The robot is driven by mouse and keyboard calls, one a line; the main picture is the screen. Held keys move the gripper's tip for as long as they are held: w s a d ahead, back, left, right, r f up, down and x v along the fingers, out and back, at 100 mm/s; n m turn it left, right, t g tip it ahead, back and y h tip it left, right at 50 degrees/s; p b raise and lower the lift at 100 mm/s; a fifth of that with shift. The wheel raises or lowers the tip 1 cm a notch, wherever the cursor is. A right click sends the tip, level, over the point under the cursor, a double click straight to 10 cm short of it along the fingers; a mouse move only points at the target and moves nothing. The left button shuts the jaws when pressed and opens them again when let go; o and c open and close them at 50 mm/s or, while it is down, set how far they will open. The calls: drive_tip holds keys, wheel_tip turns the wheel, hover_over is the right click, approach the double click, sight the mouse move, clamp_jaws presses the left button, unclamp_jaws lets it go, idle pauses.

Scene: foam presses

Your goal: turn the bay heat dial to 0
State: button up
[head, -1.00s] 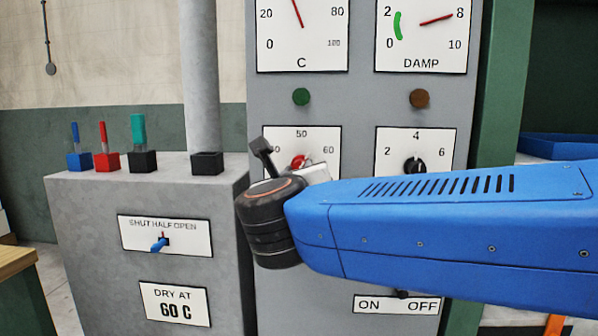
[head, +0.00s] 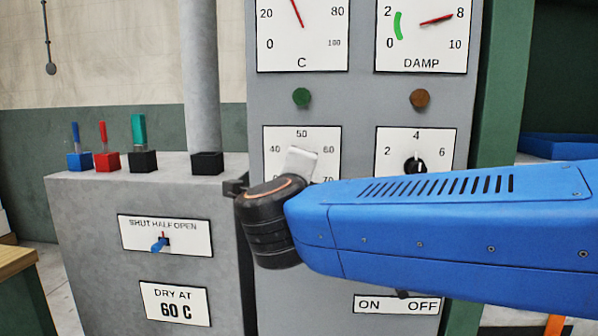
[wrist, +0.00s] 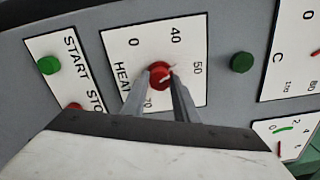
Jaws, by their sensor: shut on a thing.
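The heat dial's red knob (wrist: 160,74) sits on a white plate (wrist: 112,42) in the wrist view, with 0, 40, 50 and 70 around it and HEAT partly covered. My gripper (wrist: 161,78) is shut on this knob, one finger on each side. A pale mark shows on the knob, but its exact reading is unclear. In the head view the plate (head: 272,137) shows at the grey panel, and my gripper (head: 301,163) stands in front of it and hides the knob.
A black knob (head: 415,165) on another numbered plate is to the right, partly behind my blue arm. Green (head: 301,97) and brown (head: 420,98) round lamps are above. A START plate (wrist: 52,60) with green and red buttons lies beside the dial in the wrist view.

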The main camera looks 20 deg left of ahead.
drive_tip(key=shift+f+n, duration=0.1)
drive_tip(key=shift+n, duration=9.4)
drive_tip(key=o, duration=1)
drive_tip(key=shift+o, duration=0.2)
drive_tip(key=v, duration=1.7)
drive_tip(key=shift+s+d, duration=0.15)
